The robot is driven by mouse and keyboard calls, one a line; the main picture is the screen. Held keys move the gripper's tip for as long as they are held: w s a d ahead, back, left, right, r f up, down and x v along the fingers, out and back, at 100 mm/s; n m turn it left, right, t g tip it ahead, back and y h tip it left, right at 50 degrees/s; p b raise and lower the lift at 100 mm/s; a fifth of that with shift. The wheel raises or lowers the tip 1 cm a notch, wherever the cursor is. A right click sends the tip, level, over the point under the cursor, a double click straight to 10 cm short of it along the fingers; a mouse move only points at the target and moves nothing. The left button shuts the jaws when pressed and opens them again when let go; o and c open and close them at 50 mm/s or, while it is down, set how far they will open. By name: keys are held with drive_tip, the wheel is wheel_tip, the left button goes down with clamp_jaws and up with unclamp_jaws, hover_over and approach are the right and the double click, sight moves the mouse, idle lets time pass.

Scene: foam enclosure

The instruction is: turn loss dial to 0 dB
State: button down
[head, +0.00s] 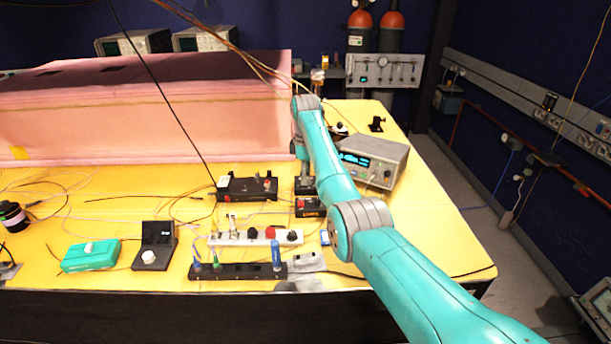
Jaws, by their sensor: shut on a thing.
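My gripper (304,187) points down just left of my turquoise arm, at the middle of the yellow table. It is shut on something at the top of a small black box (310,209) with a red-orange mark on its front. The gripped part, seemingly the loss dial, is hidden by the gripper, so its setting cannot be read. Part of the box is also covered by the gripper and arm.
A black device (247,188) sits left of the gripper, and a grey instrument with a lit display (371,161) sits right. A white power strip (256,237) and a black rack (238,271) lie in front. The pink foam enclosure (150,115) stands behind. Thin cables cross the table.

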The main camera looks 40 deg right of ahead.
drive_tip(key=n, duration=0.5)
idle(0.5)
drive_tip(key=c, duration=0.9)
unclamp_jaws()
wheel_tip(320, 180, up, 8)
drive_tip(key=shift+f, duration=0.2)
drive_tip(key=shift+s, duration=0.15)
